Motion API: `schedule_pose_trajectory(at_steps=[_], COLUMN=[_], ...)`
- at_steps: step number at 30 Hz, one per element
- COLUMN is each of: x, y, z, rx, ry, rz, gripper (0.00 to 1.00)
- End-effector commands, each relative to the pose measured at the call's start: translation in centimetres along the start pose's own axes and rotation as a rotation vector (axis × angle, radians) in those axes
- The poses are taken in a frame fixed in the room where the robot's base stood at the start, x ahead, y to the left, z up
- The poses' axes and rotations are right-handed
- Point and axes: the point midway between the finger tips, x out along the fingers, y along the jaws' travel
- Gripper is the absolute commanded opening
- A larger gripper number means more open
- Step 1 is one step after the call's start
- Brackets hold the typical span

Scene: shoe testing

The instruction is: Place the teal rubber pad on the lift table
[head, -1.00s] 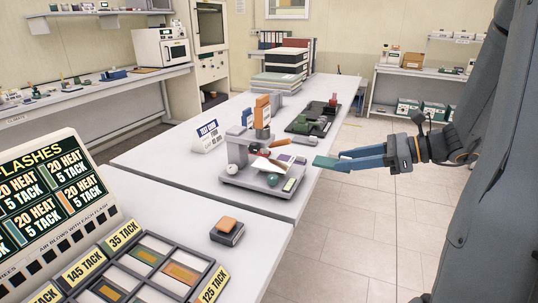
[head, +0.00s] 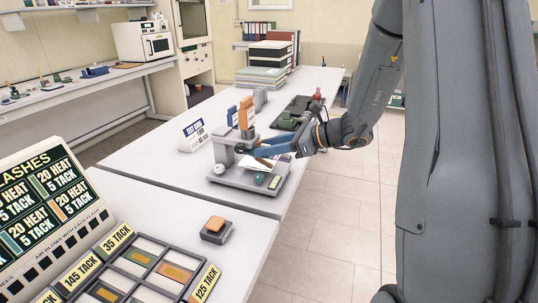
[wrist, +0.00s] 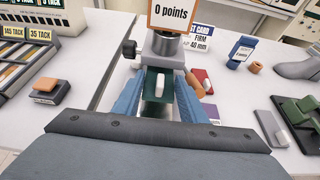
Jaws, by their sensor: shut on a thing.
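The teal rubber pad (wrist: 151,80) is between the two blue fingers of my gripper (wrist: 158,88) in the wrist view, under the grey column of the test stand. A small white piece shows against it. My gripper (head: 268,148) is shut on the pad and reaches into the stand from the right in the head view, where the fingers largely hide the pad. The grey test stand (head: 222,150) stands near the table's right edge. I cannot clearly make out its lift table, or whether the pad touches it.
Dark green fixtures (head: 292,117) lie behind. An orange-topped block (head: 216,225) is in front.

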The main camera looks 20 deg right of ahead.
Motion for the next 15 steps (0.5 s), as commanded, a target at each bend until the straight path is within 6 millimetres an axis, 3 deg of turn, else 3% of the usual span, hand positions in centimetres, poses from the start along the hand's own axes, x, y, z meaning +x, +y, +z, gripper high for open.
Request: schedule_pose_trajectory(at_steps=[9, 15], x=[1.1, 1.2], y=[0.0, 0.0], z=[-2.9, -3.0], rx=[0.002, 0.0], ry=[0.0, 0.0], rz=[0.001, 0.0], gripper=[0.12, 0.12])
